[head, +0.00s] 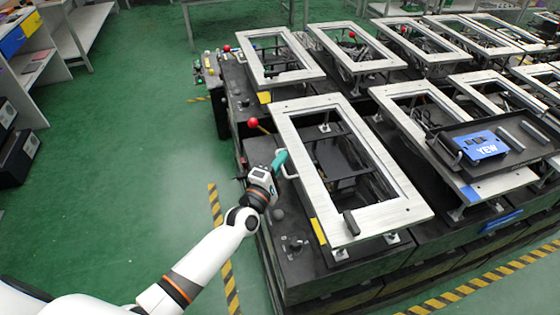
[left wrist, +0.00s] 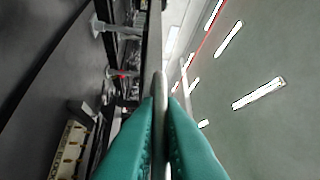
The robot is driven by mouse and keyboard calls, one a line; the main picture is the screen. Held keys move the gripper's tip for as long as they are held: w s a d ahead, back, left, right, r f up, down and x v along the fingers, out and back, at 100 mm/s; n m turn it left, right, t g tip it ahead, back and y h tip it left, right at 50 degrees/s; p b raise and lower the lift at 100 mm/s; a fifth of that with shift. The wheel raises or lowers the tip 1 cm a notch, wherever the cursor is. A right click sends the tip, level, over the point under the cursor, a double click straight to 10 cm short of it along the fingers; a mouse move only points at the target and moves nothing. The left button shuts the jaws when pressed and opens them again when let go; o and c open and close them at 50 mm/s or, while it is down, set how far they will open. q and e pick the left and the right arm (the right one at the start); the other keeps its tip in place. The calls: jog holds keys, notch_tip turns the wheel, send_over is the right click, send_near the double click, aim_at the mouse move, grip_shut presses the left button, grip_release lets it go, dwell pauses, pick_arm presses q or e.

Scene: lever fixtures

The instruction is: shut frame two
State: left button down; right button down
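The nearest silver frame (head: 385,217) stands raised on short posts over a dark fixture base (head: 320,275); no label tells me whether it is frame two. In the left wrist view, the two teal fingers (left wrist: 161,108) press on both sides of a thin pale bar (left wrist: 160,85), which looks like the handle. The fingers hide part of it. My right gripper is in neither view.
A red-knobbed lever (head: 253,123) stands by the frame's far left corner. Another silver frame (head: 270,60) is behind, and more stand to the right. A dark tray with a blue box (head: 482,146) lies at right. Green floor (head: 120,180) at left is open.

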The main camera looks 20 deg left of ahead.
pick_arm(q)
notch_tip(320, 180, up, 2)
jog(key=shift+r+p, duration=0.15)
jog(key=shift+p, duration=0.7)
jog(key=c, duration=1.5)
grip_release()
jog(key=shift+c, duration=0.2)
jog(key=shift+f, duration=0.2)
jog(key=b+v, duration=0.2)
jog(key=v, duration=1)
jog(key=shift+c, duration=0.5)
